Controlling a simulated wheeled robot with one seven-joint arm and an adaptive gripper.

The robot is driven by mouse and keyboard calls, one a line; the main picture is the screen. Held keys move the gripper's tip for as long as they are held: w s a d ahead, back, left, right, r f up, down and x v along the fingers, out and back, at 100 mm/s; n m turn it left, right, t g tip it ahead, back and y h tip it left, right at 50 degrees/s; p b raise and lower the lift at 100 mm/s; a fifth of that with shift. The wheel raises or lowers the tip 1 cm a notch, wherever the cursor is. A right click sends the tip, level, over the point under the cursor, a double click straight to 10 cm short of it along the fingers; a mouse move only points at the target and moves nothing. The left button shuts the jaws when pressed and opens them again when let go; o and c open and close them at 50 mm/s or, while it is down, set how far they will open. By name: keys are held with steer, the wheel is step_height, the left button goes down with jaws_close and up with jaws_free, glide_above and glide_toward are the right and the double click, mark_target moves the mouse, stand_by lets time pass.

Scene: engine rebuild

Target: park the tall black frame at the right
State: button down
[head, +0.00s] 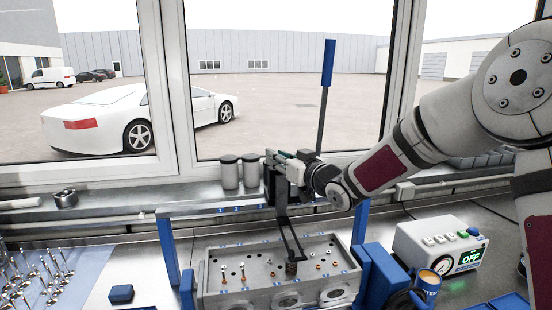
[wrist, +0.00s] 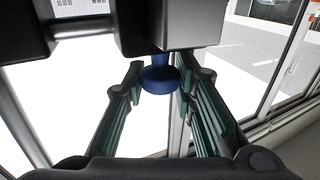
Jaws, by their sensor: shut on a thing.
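The tall black frame (head: 281,198) stands over the grey cylinder head (head: 250,277), at the blue rail (head: 205,210) with its small number marks. Its black forked arm (head: 289,238) reaches down to a small dark cylindrical part (head: 291,268) on the head. My gripper (head: 274,163) is at the frame's top, coming from the right. In the wrist view my fingers (wrist: 161,82) are around a blue knob (wrist: 159,80), which I take as part of the frame. The exact contact is partly hidden. A tall black lever with a blue grip (head: 328,63) rises just right of the gripper.
Grey canisters (head: 230,172) stand on the sill left of the frame. Blue posts (head: 360,222) hold the rail's ends. A box with an OFF display (head: 440,245) sits at right. Several valves (head: 40,280) lie at left. The window is behind.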

steer(key=w+d, duration=0.3)
steer(key=d, duration=0.7)
steer(key=w+d+b, duration=0.1)
steer(key=w+d, duration=0.1)
steer(key=d, duration=0.8)
steer(key=shift+w, duration=0.4)
steer(key=shift+d, duration=0.2)
steer(key=c, duration=1.3)
jaws_free()
steer(key=shift+d, duration=0.1)
steer(key=shift+c, duration=0.2)
steer(key=v, duration=1.1)
steer(key=shift+s, duration=0.45)
steer(key=shift+d, duration=0.15)
